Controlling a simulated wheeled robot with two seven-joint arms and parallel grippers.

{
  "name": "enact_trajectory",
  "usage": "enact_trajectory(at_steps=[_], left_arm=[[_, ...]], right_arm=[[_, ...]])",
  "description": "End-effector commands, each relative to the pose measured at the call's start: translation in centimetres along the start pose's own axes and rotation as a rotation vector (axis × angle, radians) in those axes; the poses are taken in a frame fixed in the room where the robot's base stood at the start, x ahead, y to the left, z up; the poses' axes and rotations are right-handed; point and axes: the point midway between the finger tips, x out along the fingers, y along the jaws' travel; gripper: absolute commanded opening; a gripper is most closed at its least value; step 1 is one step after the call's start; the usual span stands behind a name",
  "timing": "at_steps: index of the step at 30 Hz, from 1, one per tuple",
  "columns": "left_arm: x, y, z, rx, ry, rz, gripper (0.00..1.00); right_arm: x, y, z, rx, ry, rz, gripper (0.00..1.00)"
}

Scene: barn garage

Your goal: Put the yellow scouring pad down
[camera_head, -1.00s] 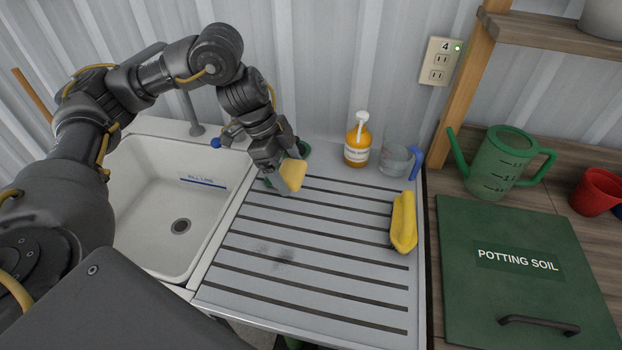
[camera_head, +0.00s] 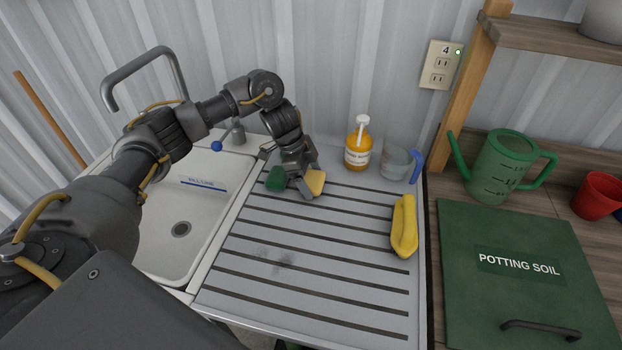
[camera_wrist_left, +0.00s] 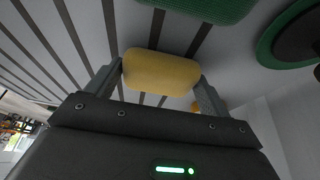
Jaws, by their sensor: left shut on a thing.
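The yellow scouring pad (camera_head: 315,183) is at the back left of the grooved drainboard (camera_head: 330,265). My left gripper (camera_head: 308,186) is shut on it; in the left wrist view the pad (camera_wrist_left: 160,72) sits between the two fingers. I cannot tell whether the pad touches the board. A green thing (camera_head: 276,179) shows just left of the gripper in the head view and looks like a flat green pad (camera_wrist_left: 205,8) in the wrist view. My right gripper is not in view.
A soap bottle (camera_head: 358,150), a clear jug (camera_head: 396,163) and a yellow glove-like item (camera_head: 404,228) stand or lie on the board's right side. The sink (camera_head: 165,235) is at left. The board's middle and front are clear, with a dark smudge. A green bin lid (camera_head: 515,280) lies right.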

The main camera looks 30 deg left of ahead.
Motion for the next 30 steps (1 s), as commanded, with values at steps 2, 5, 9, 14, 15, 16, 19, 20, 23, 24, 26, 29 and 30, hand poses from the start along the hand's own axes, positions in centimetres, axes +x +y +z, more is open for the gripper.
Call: enact_trajectory(at_steps=[2, 5, 9, 14, 15, 16, 19, 20, 23, 24, 26, 29, 30], left_arm=[[0.5, 0.0, 0.1, -0.001, 0.002, 0.001, 0.56], [0.5, 0.0, 0.2, -0.001, 0.001, -0.001, 0.56], [0.5, 0.0, 0.2, 0.0, 0.001, -0.001, 0.56], [0.9, 0.0, 0.4, -0.001, 0.001, -0.001, 0.56], [1.0, 0.0, 0.4, -0.001, 0.0, -0.001, 0.56], [1.1, 0.0, 0.5, -0.001, 0.0, -0.001, 0.56], [1.4, 0.0, 0.6, -0.001, -0.001, 0.0, 0.56], [1.6, 0.1, 0.7, -0.001, -0.002, 0.001, 0.56], [1.9, 0.1, 0.8, -0.001, -0.004, 0.003, 0.56], [2.0, 0.2, 0.9, -0.001, -0.005, 0.004, 0.56], [2.1, 0.2, 0.9, -0.001, -0.006, 0.006, 0.83], [2.2, 0.3, 0.9, 0.0, -0.008, 0.009, 0.97], [2.2, 0.3, 0.9, 0.0, -0.008, 0.009, 1.0]], right_arm=[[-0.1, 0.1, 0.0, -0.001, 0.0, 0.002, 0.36], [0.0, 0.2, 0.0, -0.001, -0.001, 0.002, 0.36], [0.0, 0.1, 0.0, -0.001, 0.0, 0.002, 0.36], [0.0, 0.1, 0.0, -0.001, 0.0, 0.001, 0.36], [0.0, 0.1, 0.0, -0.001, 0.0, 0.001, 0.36], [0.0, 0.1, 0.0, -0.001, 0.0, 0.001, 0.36], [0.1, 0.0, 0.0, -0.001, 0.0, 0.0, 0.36], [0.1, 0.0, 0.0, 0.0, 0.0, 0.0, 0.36], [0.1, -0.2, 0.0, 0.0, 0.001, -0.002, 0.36], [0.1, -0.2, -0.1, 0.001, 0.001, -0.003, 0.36], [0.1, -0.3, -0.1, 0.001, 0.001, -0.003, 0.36], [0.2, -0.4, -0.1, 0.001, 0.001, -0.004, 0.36], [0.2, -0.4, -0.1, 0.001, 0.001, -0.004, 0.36]])
